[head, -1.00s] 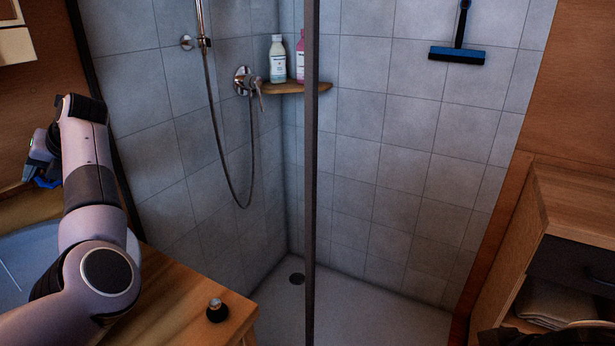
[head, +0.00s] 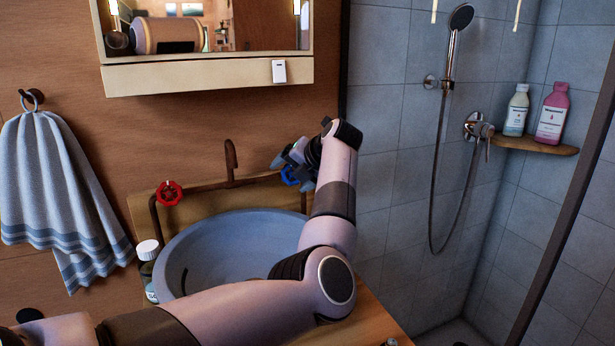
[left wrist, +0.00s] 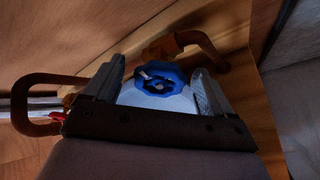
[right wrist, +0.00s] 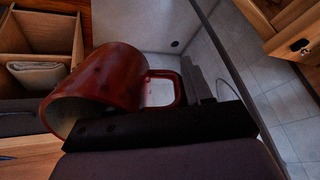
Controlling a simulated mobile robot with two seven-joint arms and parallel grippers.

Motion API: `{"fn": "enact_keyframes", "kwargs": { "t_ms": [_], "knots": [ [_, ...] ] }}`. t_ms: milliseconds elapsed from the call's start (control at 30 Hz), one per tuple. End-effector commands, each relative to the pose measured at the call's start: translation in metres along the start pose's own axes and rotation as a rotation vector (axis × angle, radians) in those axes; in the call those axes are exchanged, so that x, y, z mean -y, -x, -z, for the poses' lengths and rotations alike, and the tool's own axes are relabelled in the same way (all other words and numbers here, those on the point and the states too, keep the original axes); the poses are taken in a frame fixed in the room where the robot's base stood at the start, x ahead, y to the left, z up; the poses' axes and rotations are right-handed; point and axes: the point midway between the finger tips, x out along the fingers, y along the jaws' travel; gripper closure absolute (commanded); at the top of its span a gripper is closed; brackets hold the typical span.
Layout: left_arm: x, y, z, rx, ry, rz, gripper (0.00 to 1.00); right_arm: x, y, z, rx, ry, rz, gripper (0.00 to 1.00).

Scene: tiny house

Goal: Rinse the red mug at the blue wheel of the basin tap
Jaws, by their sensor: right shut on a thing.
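The blue wheel (head: 291,177) is on the right side of the basin tap (head: 231,160), partly hidden by my left gripper (head: 296,158). In the left wrist view, the blue wheel (left wrist: 160,77) lies between the two spread fingers of my left gripper (left wrist: 158,88), with gaps at both sides. The red mug (right wrist: 98,88) is in the right wrist view only, tilted on its side. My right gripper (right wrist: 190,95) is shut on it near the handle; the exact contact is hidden. No water shows at the spout.
The blue-grey basin (head: 215,250) lies under the spout, partly covered by my left arm. A red wheel (head: 169,193) is at the tap's left. A small bottle (head: 149,270) stands at the basin's left. A mirror cabinet (head: 210,75) hangs above; a towel (head: 62,195) hangs left.

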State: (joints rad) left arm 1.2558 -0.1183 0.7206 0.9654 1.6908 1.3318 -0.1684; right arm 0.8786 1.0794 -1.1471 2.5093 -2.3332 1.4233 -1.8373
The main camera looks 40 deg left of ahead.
Motion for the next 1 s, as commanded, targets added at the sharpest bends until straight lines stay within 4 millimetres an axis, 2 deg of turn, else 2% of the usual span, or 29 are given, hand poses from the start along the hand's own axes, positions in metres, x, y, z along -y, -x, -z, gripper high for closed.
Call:
{"fn": "enact_keyframes", "kwargs": {
  "t_ms": [200, 333, 700, 900, 1000],
  "knots": [
    [0.001, 0.001, 0.001, -0.002, 0.001, 0.001, 0.16, 0.000, 0.000, 0.001, -0.002, 0.000, 0.000, 1.00],
    [0.002, 0.012, 0.000, 0.001, 0.002, 0.003, 0.16, 0.000, -0.001, 0.000, -0.002, 0.000, 0.000, 1.00],
    [0.001, 0.087, 0.000, 0.002, 0.001, 0.003, 0.16, -0.001, -0.008, -0.004, -0.002, 0.000, 0.000, 1.00],
    [0.001, 0.114, 0.000, 0.000, 0.001, 0.002, 0.16, -0.002, -0.009, -0.004, -0.002, 0.000, 0.000, 1.00],
    [0.001, 0.119, 0.000, 0.000, 0.001, 0.001, 0.16, -0.002, -0.010, -0.005, -0.002, 0.000, 0.000, 1.00]
  ]
}}
